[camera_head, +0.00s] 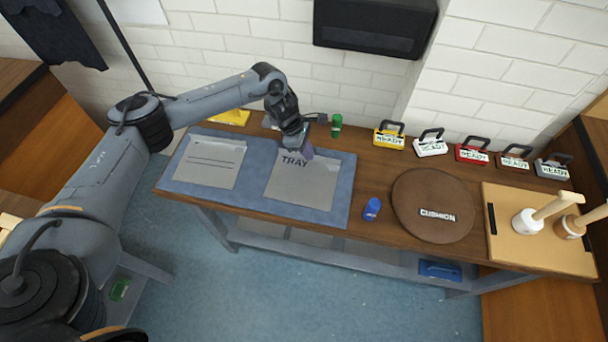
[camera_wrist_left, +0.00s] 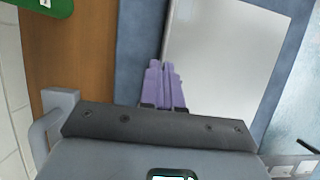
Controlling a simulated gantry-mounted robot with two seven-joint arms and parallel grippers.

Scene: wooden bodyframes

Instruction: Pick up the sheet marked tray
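The grey sheet marked TRAY (camera_head: 300,185) lies flat on the right part of a blue mat (camera_head: 340,190) on the wooden bench. My left gripper (camera_head: 307,152) is over the sheet's far edge, near its far right corner, and hides part of that edge. In the left wrist view its purple fingers (camera_wrist_left: 162,68) are close together at the edge of the sheet (camera_wrist_left: 220,60). I see no part of the sheet between them, and cannot tell whether they touch it. My right gripper is not in view.
Another grey sheet (camera_head: 208,163) lies to the left on the mat. A green bottle (camera_head: 336,125) stands behind the mat, close to the gripper. Several READY blocks (camera_head: 430,147) line the back.

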